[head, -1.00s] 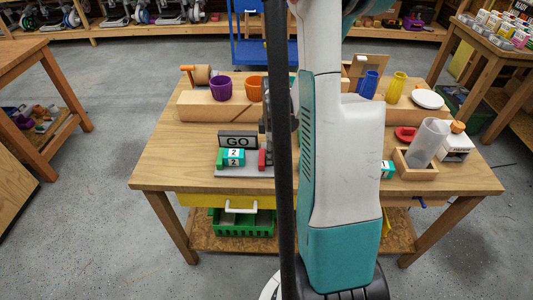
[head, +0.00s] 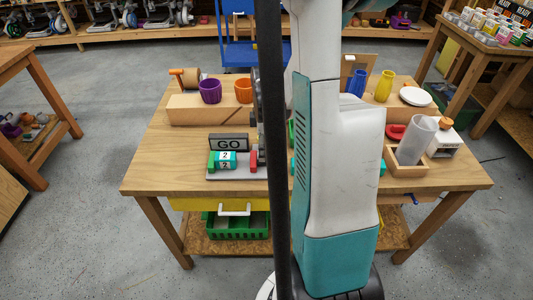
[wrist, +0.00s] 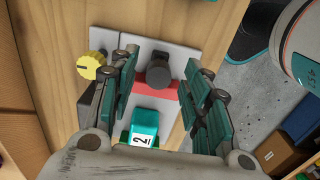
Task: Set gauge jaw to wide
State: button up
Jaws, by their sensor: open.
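The gauge has a grey base (head: 232,174), a green end jaw (head: 212,163) and a red jaw (head: 253,161). A teal block marked 2 (head: 226,158) sits between the jaws. In the wrist view, the red jaw (wrist: 140,85) shows as a bar with a dark round knob (wrist: 160,72). The teal block (wrist: 146,122) is below it in that picture. My gripper (wrist: 158,68) is open, with its fingers either side of the knob and apart from it. In the head view my arm and a dark post hide most of the gripper.
A dark GO sign (head: 228,143) stands behind the block. A yellow dial (wrist: 91,66) is left of my fingers in the wrist view. Purple (head: 210,91) and orange (head: 243,91) cups stand on a wooden riser behind. The tabletop left of the gauge (head: 165,155) is clear.

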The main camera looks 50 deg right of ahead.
notch_tip(320, 180, up, 9)
jog(key=shift+f, duration=0.15)
dwell(0.7)
